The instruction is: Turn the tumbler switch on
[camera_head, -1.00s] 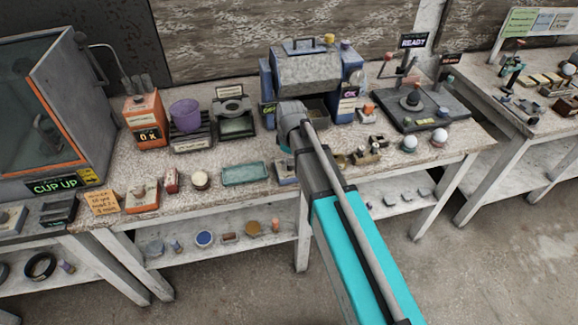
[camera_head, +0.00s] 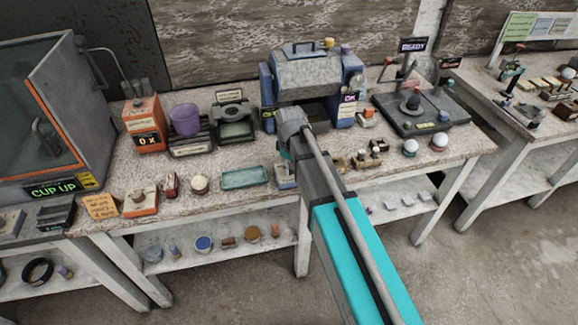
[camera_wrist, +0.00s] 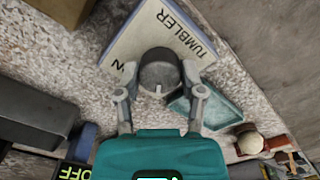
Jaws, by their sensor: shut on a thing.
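In the wrist view, the tumbler switch is a pale plate (camera_wrist: 172,28) lettered "TUMBLER", with a dark grey round knob (camera_wrist: 160,72). Part of a second word ending in "N" shows at its left edge. My gripper (camera_wrist: 159,88) has one finger on each side of the knob and is shut on it. A white mark shows on the knob's near side. In the head view, the switch box (camera_head: 284,183) is mostly hidden behind my arm, and my fingers cannot be seen. The blue-grey tumbler machine (camera_head: 306,75) stands behind my wrist.
A green tray (camera_head: 245,178) lies just left of the switch; it also shows in the wrist view (camera_wrist: 218,110). A lit "OFF" sign (camera_wrist: 75,172) shows at the wrist view's lower left. Small brassy parts (camera_head: 366,156) and two white-topped spheres (camera_head: 410,147) lie to the right.

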